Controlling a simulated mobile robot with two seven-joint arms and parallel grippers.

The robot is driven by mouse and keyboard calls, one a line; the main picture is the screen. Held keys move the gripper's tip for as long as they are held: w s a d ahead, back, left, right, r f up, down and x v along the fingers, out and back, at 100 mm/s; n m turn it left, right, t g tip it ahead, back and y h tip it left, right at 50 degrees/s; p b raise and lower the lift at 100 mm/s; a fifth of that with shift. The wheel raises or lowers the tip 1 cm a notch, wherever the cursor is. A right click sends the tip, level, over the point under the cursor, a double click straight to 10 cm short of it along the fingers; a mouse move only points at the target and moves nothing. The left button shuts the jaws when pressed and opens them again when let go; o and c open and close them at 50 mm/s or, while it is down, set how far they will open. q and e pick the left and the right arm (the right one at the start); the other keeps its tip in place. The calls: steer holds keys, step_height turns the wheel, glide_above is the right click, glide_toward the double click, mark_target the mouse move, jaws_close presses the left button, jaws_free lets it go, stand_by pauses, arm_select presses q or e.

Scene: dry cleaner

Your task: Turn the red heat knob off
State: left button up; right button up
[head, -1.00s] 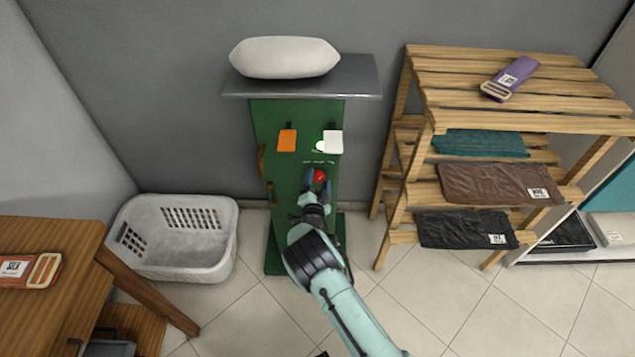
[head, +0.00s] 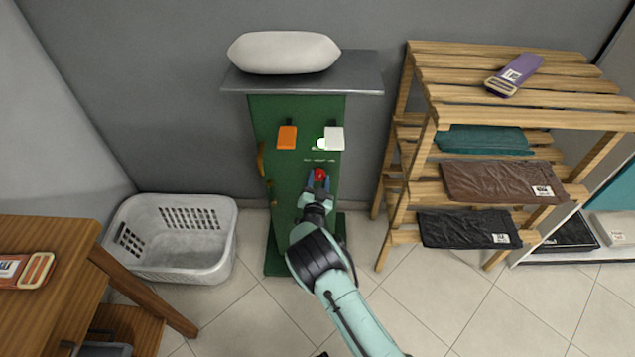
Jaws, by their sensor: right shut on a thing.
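The red heat knob (head: 320,174) is on the front of a green cabinet (head: 284,215) below a line of small lettering too small to read. My right gripper (head: 319,184) reaches up to the knob from below, its blue fingertips on either side, shut on it. The knob's lower part is hidden by the gripper. An orange one (head: 287,137) is to the left. My left gripper is out of view.
A grey shelf top (head: 360,78) with a white pillow-like pad (head: 284,52) juts out above the cabinet. A white basket (head: 178,262) is on the floor at left, near a wooden table (head: 60,240). A slatted wooden rack (head: 440,122) with folded garments stands at right.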

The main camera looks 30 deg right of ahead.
steer(key=n, duration=0.3)
steer(key=shift+f+b, duration=0.15)
steer(key=shift+b, duration=0.25)
steer(key=n, duration=0.3)
steer(key=shift+n+b, duration=0.35)
steer(key=shift+n, duration=0.05)
steer(key=n, duration=0.3)
steer(key=shift+n+t, duration=0.3)
steer(key=shift+t, duration=0.1)
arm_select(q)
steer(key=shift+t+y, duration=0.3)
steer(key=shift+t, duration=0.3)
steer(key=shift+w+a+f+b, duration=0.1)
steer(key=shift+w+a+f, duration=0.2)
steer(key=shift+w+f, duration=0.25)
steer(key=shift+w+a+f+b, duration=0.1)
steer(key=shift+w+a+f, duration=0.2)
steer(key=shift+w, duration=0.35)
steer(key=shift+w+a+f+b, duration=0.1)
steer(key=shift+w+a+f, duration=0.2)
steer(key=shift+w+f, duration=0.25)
arm_select(e)
steer(key=shift+n+y, duration=0.3)
steer(key=shift+n, duration=1.7)
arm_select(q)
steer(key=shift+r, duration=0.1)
arm_select(e)
steer(key=o, duration=1.1)
steer(key=shift+c, duration=0.2)
